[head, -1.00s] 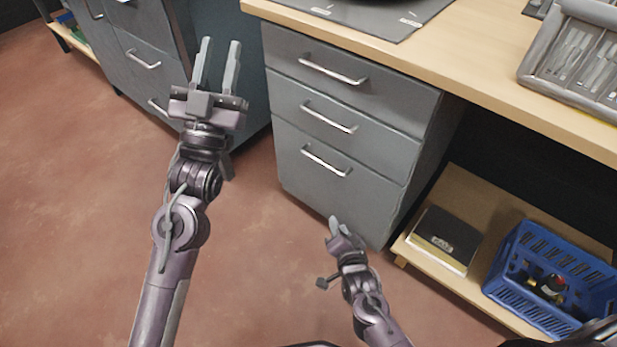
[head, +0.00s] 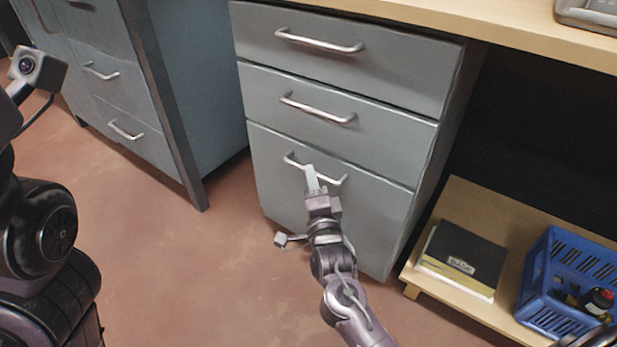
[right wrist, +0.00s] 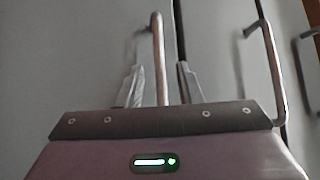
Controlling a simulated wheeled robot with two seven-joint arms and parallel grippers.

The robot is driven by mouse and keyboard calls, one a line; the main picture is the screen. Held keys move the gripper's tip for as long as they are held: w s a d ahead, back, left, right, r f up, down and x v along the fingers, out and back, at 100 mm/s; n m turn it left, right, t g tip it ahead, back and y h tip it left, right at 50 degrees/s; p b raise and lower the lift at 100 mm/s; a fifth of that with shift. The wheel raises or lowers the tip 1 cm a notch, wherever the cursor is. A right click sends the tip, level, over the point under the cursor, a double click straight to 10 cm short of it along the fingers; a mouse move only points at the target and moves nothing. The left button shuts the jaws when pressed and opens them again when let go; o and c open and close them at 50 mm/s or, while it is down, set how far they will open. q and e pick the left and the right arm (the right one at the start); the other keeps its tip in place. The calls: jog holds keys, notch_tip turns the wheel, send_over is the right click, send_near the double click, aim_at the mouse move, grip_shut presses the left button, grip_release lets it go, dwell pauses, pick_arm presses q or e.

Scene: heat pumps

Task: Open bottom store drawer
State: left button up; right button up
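The grey drawer unit under the wooden counter has three drawers with metal bar handles. Its bottom drawer (head: 278,190) is flush with the unit, so it looks shut. The bottom drawer's handle (head: 331,177) is partly covered by my right gripper (head: 311,172). In the right wrist view this handle (right wrist: 158,50) runs between the two fingers of the right gripper (right wrist: 160,85). Gaps show on both sides of the bar, so the fingers are open around it. My left arm is at the left edge of the head view, with its gripper out of view.
The middle drawer (head: 385,139) and top drawer (head: 400,72) above are shut. A blue-grey cabinet (head: 195,90) stands to the left. At right, a low wooden shelf (head: 470,200) holds a black book (head: 462,258) and a blue crate (head: 580,260). The floor before the drawers is clear.

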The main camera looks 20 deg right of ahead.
jog(key=shift+w+d+r+b, duration=0.1)
jog(key=shift+w+b, duration=0.15)
jog(key=shift+w, duration=0.5)
jog(key=shift+w+d+r+b, duration=0.1)
jog(key=shift+w+b, duration=0.1)
jog(key=shift+w, duration=0.55)
jog(key=shift+c, duration=0.2)
grip_shut()
